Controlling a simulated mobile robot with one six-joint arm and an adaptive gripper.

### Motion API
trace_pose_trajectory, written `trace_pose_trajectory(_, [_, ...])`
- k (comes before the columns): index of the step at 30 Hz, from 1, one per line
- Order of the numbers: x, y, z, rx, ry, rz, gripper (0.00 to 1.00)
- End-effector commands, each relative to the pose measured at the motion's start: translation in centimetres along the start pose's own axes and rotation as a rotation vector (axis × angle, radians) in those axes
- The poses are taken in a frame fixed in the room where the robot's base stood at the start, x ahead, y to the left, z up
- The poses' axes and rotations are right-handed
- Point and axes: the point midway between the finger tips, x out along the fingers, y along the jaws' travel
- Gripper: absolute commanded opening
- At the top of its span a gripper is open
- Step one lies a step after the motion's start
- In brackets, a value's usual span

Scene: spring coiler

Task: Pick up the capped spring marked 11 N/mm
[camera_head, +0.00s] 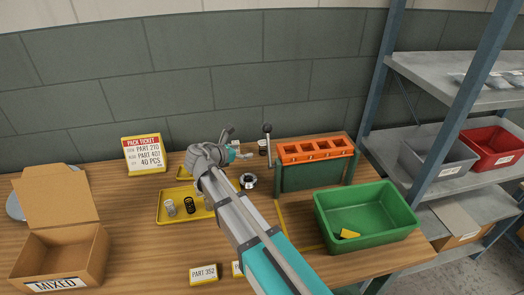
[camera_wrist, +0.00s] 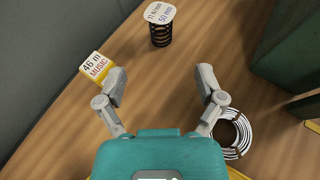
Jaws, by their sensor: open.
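The capped spring (camera_wrist: 160,30) is a dark coil with a white cap reading 11 N/mm and 50 mm. It stands upright on the wooden bench at the top of the wrist view. In the head view, a small dark upright thing (camera_head: 263,148) just right of my gripper looks like this spring. My gripper (camera_wrist: 160,84) is open and empty, with its fingers spread wide. The spring lies beyond the fingertips, roughly in line with the gap between them, and nothing touches it. In the head view my gripper (camera_head: 234,145) is over the back of the bench.
A yellow label block (camera_wrist: 96,66) is beside the left finger. A wire coil (camera_wrist: 232,134) is beside the right finger. An orange rack (camera_head: 316,150) stands to the right. A yellow tray (camera_head: 163,219) with springs, a green bin (camera_head: 367,238) and a cardboard box (camera_head: 93,257) are around.

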Motion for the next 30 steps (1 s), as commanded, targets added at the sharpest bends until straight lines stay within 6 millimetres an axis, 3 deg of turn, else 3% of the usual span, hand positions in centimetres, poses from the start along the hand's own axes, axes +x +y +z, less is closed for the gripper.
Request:
trace_pose_trajectory(6, [3.6,0.0,-0.3,-0.001,0.0,-0.002,0.87])
trace_pose_trajectory(12, [5.5,0.1,-0.2,0.0,0.0,0.0,0.87])
trace_pose_trajectory(30, [6.6,0.1,-0.2,-0.001,0.0,0.001,0.87])
